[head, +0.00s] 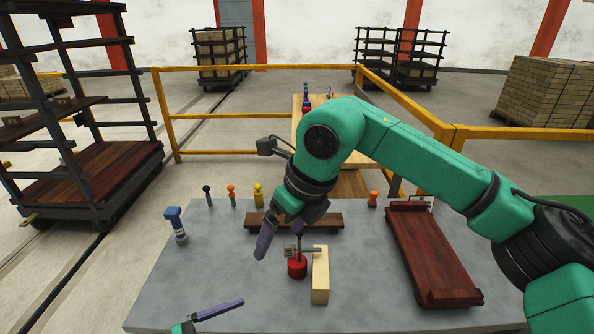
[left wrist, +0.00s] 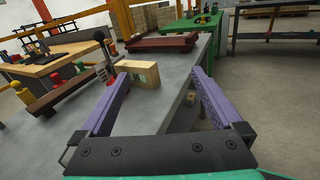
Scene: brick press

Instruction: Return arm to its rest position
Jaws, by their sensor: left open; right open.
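My right gripper (head: 275,228) is open on the green arm from the right. It hangs over the grey table near the brown board (head: 325,220); one purple finger shows clearly and the other is largely hidden. My left gripper (left wrist: 160,75) is open, its two purple fingers wide apart with nothing held between them. In the head view only a purple finger of it (head: 218,310) and a bit of green show at the table's front left. A pale block (head: 320,280) stands beside a red round-based tool (head: 297,267); the block also shows beyond my left fingers (left wrist: 138,75).
A dark red tray (head: 435,258) lies at the right of the grey table (head: 220,265). A blue-topped tool (head: 176,226) and black, orange and yellow knobbed pieces (head: 259,195) stand at left and back. Yellow rails (head: 260,68) and a rack (head: 85,160) stand beyond.

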